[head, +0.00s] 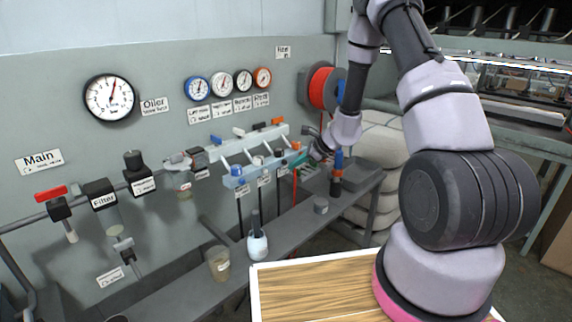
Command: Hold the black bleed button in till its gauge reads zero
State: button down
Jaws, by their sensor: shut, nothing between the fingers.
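A row of small round gauges hangs on the wall panel, with blue, white, black and orange rims. The black-rimmed gauge (243,80) is too small for me to read its needle surely. Below it is a light blue manifold block (235,177) with several small outlets and coloured parts along it. I cannot clearly pick out the black bleed button among them. My gripper (313,152) is shut and empty at the manifold's right end, close to green and red parts. Whether it touches anything there cannot be told. My wrist hides part of that end.
A large gauge (109,97) sits at the upper left, above a filter (100,194) and pipework. A narrow grey bench (190,291) below carries a beaker (219,263) and a white bottle (257,245). A hose reel (322,88) is behind my arm. Hoses hang below the manifold.

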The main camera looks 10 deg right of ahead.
jog(key=shift+w+a, duration=0.25)
jog(key=shift+w, duration=0.1)
jog(key=shift+w+a, duration=0.3)
jog(key=shift+w, duration=0.1)
dwell(1.8)
dwell(1.3)
jog(key=shift+s+d, duration=0.55)
jog(key=shift+s, duration=0.2)
jog(key=shift+s+d, duration=0.75)
jog(key=shift+s, duration=0.3)
jog(key=shift+s+d, duration=0.7)
jog(key=shift+s, duration=0.3)
